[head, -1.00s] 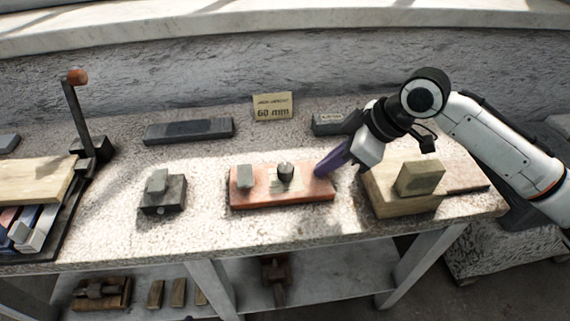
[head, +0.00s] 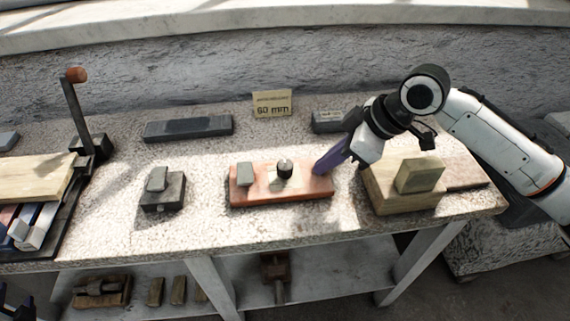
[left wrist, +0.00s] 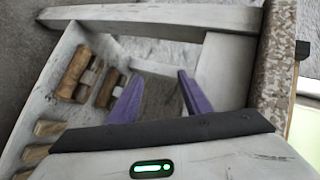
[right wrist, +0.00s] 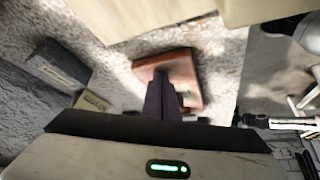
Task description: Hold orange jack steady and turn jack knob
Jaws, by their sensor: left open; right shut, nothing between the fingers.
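The orange jack (head: 300,191) is a long orange block lying on the stone bench. A dark round knob (head: 285,165) stands on its top, and a small grey block (head: 245,175) sits at its left end. My right gripper (head: 318,170) is shut and empty, its purple fingers at the jack's right end; I cannot tell if they touch. In the right wrist view its fingers (right wrist: 160,80) overlap the orange jack (right wrist: 188,72) and hide part of it. My left gripper (left wrist: 160,76) is open and empty, facing the lower shelf, away from the jack.
A dark block with a grey piece (head: 162,192) stands left of the jack. Stacked tan blocks (head: 405,190) stand right of it. A "60 mm" card (head: 272,104) and a dark bar (head: 188,129) are behind. A lever stand (head: 85,120) is at far left.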

